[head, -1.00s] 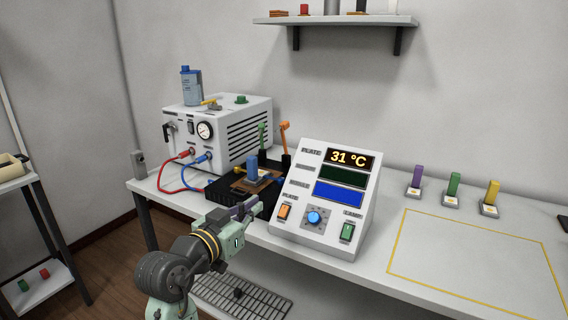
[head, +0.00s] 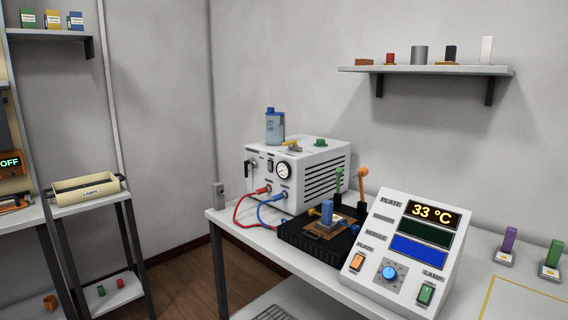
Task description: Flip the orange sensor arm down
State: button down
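The orange sensor arm (head: 363,185) stands upright behind the black plate unit, to the left of the control console. A green arm (head: 339,182) stands upright just left of it. The black plate unit (head: 298,238) carries a copper-coloured plate with a blue block (head: 326,212) on it. The control console (head: 402,258) reads 33 °C on its top display; its two lower displays are blank. My gripper is outside the head view.
A white box (head: 318,172) with a gauge, red and blue leads stands behind the plate unit. A blue bottle (head: 275,127) sits on it. Purple (head: 508,243) and green (head: 552,256) blocks stand right of the console. A shelf (head: 425,70) hangs above.

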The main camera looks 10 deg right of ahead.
aim_at(363, 172)
jog(key=i, duration=0.75)
jog(key=i+j+z, duration=0.1)
jog(key=i, duration=0.6)
